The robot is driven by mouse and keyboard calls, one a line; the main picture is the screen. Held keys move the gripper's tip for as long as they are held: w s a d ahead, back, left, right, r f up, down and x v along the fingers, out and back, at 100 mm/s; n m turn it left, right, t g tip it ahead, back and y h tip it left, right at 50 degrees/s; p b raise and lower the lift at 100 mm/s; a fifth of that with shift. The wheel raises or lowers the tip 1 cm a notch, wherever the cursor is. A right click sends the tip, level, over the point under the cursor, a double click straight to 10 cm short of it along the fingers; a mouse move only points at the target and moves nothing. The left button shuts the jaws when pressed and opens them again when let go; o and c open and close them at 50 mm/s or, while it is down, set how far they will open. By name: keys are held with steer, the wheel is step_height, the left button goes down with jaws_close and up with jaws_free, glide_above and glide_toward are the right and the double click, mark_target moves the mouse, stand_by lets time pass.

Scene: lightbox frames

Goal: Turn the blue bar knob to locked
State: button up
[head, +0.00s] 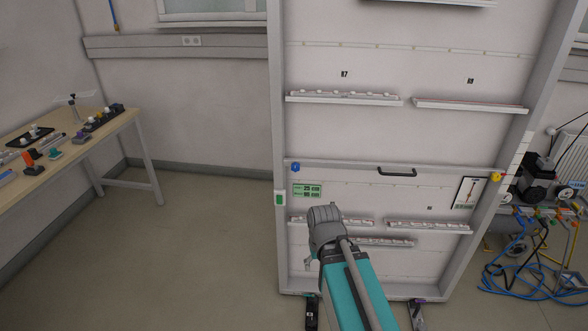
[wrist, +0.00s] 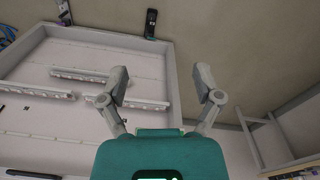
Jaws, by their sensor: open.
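The blue knob (head: 295,167) is a small blue shape at the left side of the tall white panel (head: 345,143), at about the height of the black handle. It is too small to tell which way its bar points. I cannot make it out in the wrist view. My gripper (wrist: 161,78) is open and empty in the wrist view, its two fingers spread wide apart. In the head view my arm reaches up in front of the panel's lower part, below and right of the blue knob, and mostly hides the gripper.
A yellow knob (head: 496,177) is at the panel's right side. A black handle (head: 397,172) and several narrow ledges stick out from the panel. A wooden table (head: 118,124) with small items stands at left; blue cables (head: 520,283) lie at right. The floor left of the panel is clear.

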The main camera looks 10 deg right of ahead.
steer(key=w+d+f+n+t+b, duration=0.1)
steer(key=w+f+t+b, duration=0.4)
steer(key=w, duration=0.5)
steer(key=n+t+b, duration=0.8)
steer(key=t+b, duration=0.7)
steer(key=b, duration=0.3)
glide_toward(296, 169)
step_height(296, 169, down, 2)
steer(key=s, duration=0.3)
steer(key=shift+w+d+r+n+t+y, duration=0.1)
steer(key=shift+w+r+n+t+y, duration=0.15)
steer(key=shift+n+t+y, duration=0.2)
steer(key=p+x, duration=0.3)
steer(key=x, duration=1)
steer(key=shift+w+r+p, duration=0.1)
steer(key=shift+w+p, duration=0.3)
